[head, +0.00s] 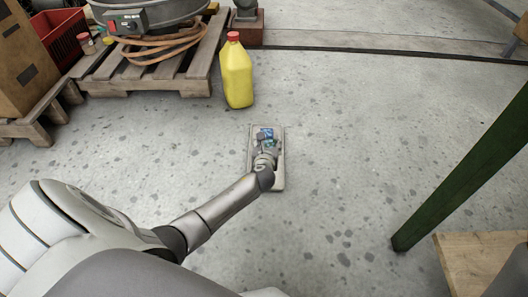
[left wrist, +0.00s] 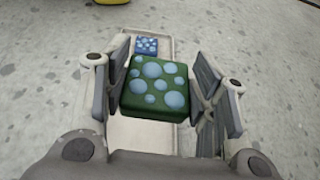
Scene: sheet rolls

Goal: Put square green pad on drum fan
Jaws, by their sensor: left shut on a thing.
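The square green pad (left wrist: 157,88) has light blue dots and shows large between the fingers in the left wrist view. My left gripper (head: 266,147) is shut on it over a narrow pale tray (head: 279,179) on the floor. I cannot tell how far the pad is above the tray. A smaller-looking blue pad with pale dots (left wrist: 146,46) lies at the tray's far end. The drum fan (head: 165,14) is a grey round body with a control box, cut off by the top edge at upper left. My right gripper is out of view.
The fan is over a wooden pallet (head: 189,73) with a coiled orange cord (head: 160,47). A yellow jug (head: 237,75) with a red cap stands between pallet and tray. A red crate (head: 62,40) and cardboard box (head: 22,65) are at left. A dark green beam (head: 465,170) slants at right.

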